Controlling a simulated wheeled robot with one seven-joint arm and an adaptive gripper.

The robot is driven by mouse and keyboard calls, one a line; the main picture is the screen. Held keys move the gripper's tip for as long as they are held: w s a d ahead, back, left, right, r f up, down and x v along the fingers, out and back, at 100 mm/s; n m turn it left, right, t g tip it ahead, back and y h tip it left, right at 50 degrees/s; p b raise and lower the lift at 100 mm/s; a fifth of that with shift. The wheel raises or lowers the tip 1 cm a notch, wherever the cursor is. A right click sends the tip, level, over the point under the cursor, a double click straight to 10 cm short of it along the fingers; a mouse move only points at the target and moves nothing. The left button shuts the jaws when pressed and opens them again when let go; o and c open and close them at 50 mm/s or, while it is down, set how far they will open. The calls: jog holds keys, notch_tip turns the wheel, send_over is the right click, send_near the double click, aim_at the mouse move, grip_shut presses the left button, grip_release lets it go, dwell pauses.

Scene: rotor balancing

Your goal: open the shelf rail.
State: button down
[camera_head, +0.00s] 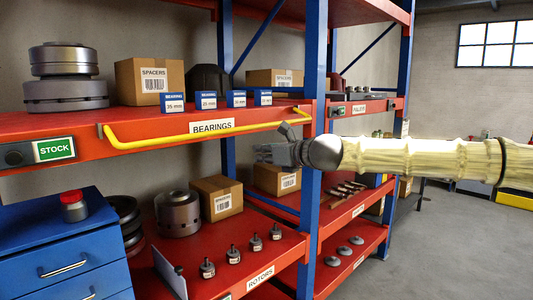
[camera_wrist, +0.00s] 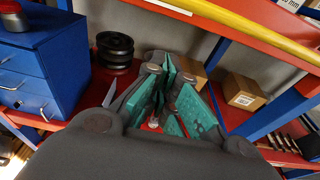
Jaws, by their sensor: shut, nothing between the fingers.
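The yellow shelf rail (camera_head: 205,134) runs along the front of the red upper shelf marked BEARINGS. Its left end is at a grey bracket and its right end bends in near the blue upright. In the wrist view the rail (camera_wrist: 262,27) crosses the upper right, beyond the fingers. My gripper (camera_head: 268,152) is below the right part of the rail, in front of the gap between the shelves, and does not hold the rail. In the wrist view my gripper (camera_wrist: 160,105) shows its teal-padded fingers, shut and empty.
Boxes stand on the upper shelf, including a SPACERS box (camera_head: 150,82) and small blue bearing boxes (camera_head: 206,101). A lower red shelf (camera_head: 226,271) holds rotors and a carton. A blue drawer cabinet (camera_head: 60,245) stands at left.

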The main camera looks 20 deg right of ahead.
jog(key=shift+w+a+r+p, duration=0.3)
jog(key=shift+w+r+p, duration=0.2)
jog(key=shift+w+p, duration=0.25)
jog(key=shift+w+a+r+p, duration=0.3)
jog(key=shift+w+r+p, duration=0.15)
jog(key=shift+w+p, duration=0.35)
jog(key=shift+w+a+r+p, duration=0.3)
jog(key=shift+w+r+p, duration=0.25)
jog(key=shift+w, duration=0.3)
jog(key=shift+r, duration=0.1)
